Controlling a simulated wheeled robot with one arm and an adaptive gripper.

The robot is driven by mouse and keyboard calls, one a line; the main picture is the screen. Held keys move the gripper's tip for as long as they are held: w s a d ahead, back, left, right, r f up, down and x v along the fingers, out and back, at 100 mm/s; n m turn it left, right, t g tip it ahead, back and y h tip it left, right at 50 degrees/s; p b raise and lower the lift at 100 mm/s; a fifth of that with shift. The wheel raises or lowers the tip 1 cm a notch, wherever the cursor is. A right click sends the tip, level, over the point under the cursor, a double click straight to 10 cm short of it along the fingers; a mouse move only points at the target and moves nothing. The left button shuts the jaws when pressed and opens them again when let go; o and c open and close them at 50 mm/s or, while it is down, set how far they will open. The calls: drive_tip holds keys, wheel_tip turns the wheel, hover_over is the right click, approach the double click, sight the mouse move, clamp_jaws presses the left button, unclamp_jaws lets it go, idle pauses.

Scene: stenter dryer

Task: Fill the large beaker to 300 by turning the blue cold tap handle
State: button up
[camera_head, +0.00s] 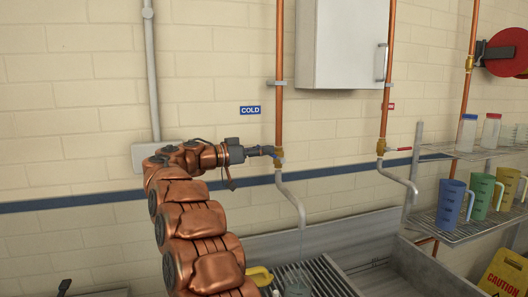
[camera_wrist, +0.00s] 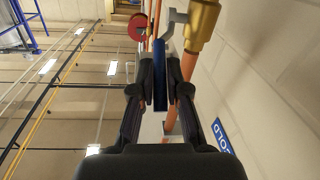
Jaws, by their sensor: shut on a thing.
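My gripper (camera_head: 262,151) is shut on the blue cold tap handle (camera_wrist: 160,85), beside the brass valve (camera_head: 279,158) on the copper pipe under the COLD sign. In the wrist view the handle lies between the two fingers of my gripper (camera_wrist: 160,92). A grey spout (camera_head: 292,197) curves down from the valve. A faint thin streak shows below its mouth, perhaps water. A clear beaker (camera_head: 298,289) stands below the spout on the slatted rack, cut off by the bottom edge. Its scale and water level cannot be read.
The red-handled hot tap (camera_head: 399,149) is to the right. A yellow item (camera_head: 260,276) lies left of the beaker. A yellow caution sign (camera_head: 506,275) stands at lower right.

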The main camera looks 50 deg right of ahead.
clamp_jaws()
drive_tip(key=shift+f+b, duration=0.25)
drive_tip(key=shift+b, duration=0.7)
